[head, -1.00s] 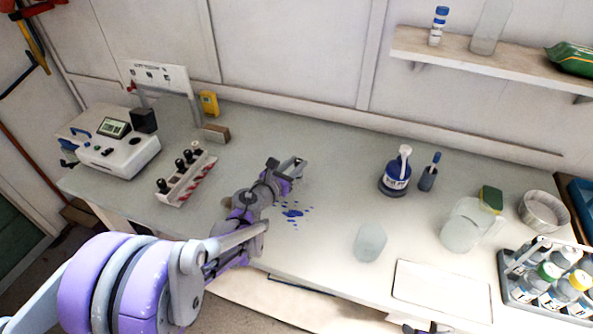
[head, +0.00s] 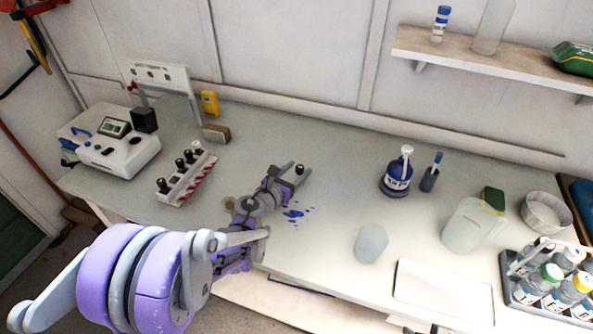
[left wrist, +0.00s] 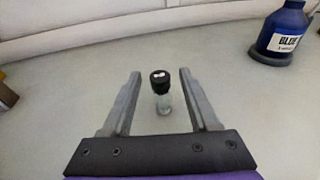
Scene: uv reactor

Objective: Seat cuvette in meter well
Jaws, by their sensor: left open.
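A small clear cuvette with a black cap (left wrist: 160,82) stands upright on the bench between the fingers of my left gripper (left wrist: 160,74) in the left wrist view. The fingers are open, with a gap on each side of it. In the head view my left gripper (head: 294,173) is low over the bench, and the black cap (head: 299,169) shows at its fingers. The white meter (head: 118,150), with a small display and a dark round well (head: 135,141) on top, stands at the far left. My right gripper is not seen.
A rack with several black-capped vials (head: 187,180) stands between the meter and my left gripper. Blue spots (head: 294,213) mark the bench nearby. A blue-labelled bottle (head: 396,178), a beaker (head: 371,243) and a bottle carrier (head: 520,290) stand to the right.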

